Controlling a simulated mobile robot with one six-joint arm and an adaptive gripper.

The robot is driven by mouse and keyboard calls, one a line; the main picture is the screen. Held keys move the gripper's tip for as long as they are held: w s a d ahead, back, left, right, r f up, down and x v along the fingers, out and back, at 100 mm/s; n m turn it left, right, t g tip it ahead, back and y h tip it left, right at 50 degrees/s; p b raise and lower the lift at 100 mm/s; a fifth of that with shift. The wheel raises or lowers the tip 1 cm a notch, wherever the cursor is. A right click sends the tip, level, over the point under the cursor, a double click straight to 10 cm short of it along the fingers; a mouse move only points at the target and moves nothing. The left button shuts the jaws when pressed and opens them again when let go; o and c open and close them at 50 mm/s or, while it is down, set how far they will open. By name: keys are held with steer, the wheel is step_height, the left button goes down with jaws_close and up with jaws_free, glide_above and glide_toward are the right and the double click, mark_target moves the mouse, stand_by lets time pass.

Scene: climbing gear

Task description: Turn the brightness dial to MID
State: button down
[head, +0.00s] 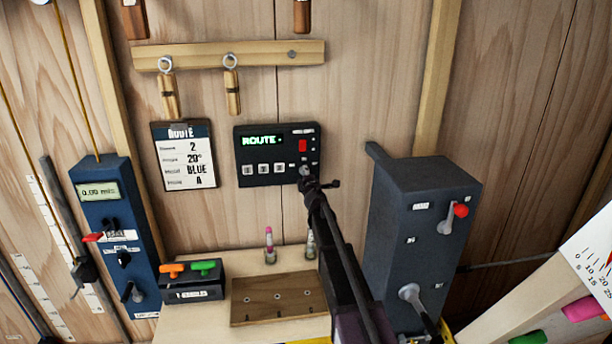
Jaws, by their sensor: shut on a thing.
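The black route panel (268,182) is mounted on the wooden wall and shows green "ROUTE" text, a red element and a row of white buttons. The brightness dial (304,171) appears as a small round grey knob at the panel's lower right. My gripper (309,182) reaches up to it from below and is shut on it. The fingers partly cover the dial, and its pointer and the MID mark are too small to read.
A route card (185,156) hangs left of the panel. A dark grey box with levers (413,250) stands close on the right of my arm. A blue metered box (118,245) is at left. Below are a wooden block (278,298) and markers (269,245).

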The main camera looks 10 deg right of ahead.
steer(key=shift+w+m, duration=0.15)
steer(key=shift+m, duration=0.15)
steer(key=shift+c, duration=1.3)
jaws_free()
steer(key=s, duration=1.2)
steer(key=shift+a, duration=0.25)
